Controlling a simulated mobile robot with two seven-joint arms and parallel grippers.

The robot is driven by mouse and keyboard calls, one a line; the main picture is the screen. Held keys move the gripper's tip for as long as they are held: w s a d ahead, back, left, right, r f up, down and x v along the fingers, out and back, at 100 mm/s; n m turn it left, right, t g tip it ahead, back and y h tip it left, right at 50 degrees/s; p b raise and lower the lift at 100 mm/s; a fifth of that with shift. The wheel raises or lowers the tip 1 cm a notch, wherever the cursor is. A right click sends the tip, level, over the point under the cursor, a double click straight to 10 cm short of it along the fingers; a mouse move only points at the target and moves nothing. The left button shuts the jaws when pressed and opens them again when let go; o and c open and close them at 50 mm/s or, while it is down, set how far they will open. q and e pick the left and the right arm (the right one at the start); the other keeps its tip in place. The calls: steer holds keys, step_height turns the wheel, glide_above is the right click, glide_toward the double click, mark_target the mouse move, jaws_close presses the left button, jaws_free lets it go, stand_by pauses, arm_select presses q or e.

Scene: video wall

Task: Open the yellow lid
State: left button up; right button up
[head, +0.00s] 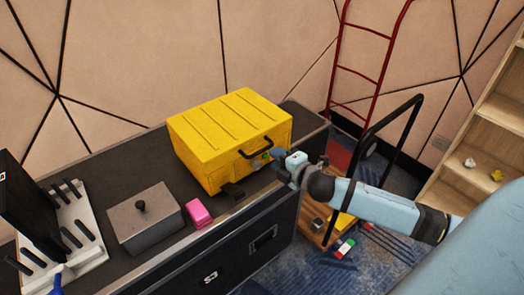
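The yellow box (212,158) stands on the black case top, with its ribbed yellow lid (232,115) on it and lying flat. A black handle (257,147) is on its right front side. My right arm comes in from the right. My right gripper (268,158) is at that front side, just below the handle; whether it touches the box is unclear. Its fingers are small and partly hidden, so I cannot tell whether they are open or shut. A dark piece (232,190) sticks out low at the box's front. My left gripper is not in view.
On the black case (110,163) are a grey box with a knob (143,217), a pink block (199,212) and a white rack (88,237) with black handles. A hand truck (372,70) and wooden shelves (475,150) stand right. Blue carpet lies in front.

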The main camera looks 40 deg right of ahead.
mark_target(262, 149)
steer(key=x, duration=0.7)
steer(key=shift+a, duration=0.15)
steer(key=shift+c, duration=0.5)
jaws_close()
